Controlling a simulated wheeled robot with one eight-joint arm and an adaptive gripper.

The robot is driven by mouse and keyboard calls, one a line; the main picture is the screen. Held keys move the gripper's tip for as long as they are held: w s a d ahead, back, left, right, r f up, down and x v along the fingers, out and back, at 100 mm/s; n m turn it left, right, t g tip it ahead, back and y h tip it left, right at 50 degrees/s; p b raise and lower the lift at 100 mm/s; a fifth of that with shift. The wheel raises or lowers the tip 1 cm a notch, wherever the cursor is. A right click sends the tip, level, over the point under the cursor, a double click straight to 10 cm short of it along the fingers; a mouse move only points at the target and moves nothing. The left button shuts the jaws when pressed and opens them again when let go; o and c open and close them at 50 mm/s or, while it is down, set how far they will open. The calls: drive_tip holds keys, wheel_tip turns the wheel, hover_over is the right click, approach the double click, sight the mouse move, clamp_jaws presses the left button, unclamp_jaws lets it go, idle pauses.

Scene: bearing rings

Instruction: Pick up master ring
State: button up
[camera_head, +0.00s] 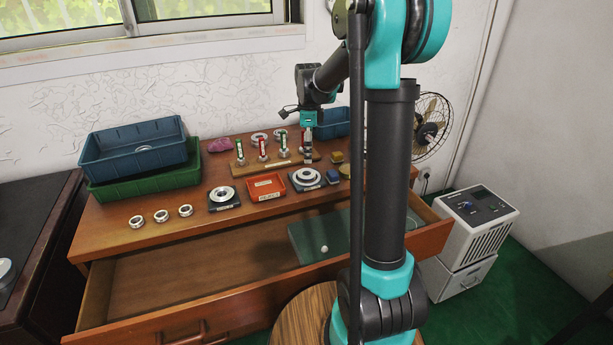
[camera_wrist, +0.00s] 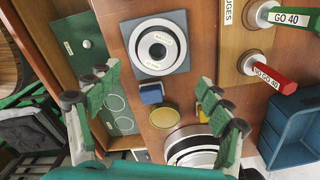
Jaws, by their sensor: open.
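My gripper (camera_wrist: 160,104) is open and empty, its green fingers apart above the table top. In the head view it shows small above the back of the drawer table (camera_head: 308,146). A large silver and black ring (camera_wrist: 196,146) with a white label lies at the bottom of the wrist view, partly hidden by the gripper; it looks hidden behind my arm in the head view. Another ring (camera_wrist: 158,45) sits flat on a dark square plate, also in the head view (camera_head: 306,176).
A blue block (camera_wrist: 151,93) and a yellow disc (camera_wrist: 164,117) lie between the fingers in the wrist view. Upright gauges with green and red handles (camera_head: 262,150) stand behind. A red tray (camera_head: 265,187), small rings (camera_head: 161,216) and stacked bins (camera_head: 134,150) lie left. The drawer (camera_head: 180,283) is open.

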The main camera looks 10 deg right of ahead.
sight(306, 170)
wheel_tip(306, 170, down, 3)
drive_tip(key=shift+r, duration=0.15)
drive_tip(key=shift+s+a+f, duration=0.1)
drive_tip(key=shift+a+f, duration=0.15)
drive_tip(key=shift+f, duration=1.05)
drive_tip(key=shift+s+a+f, duration=0.1)
drive_tip(key=shift+a+f, duration=0.1)
drive_tip(key=shift+f, duration=1.1)
drive_tip(key=shift+c, duration=0.2)
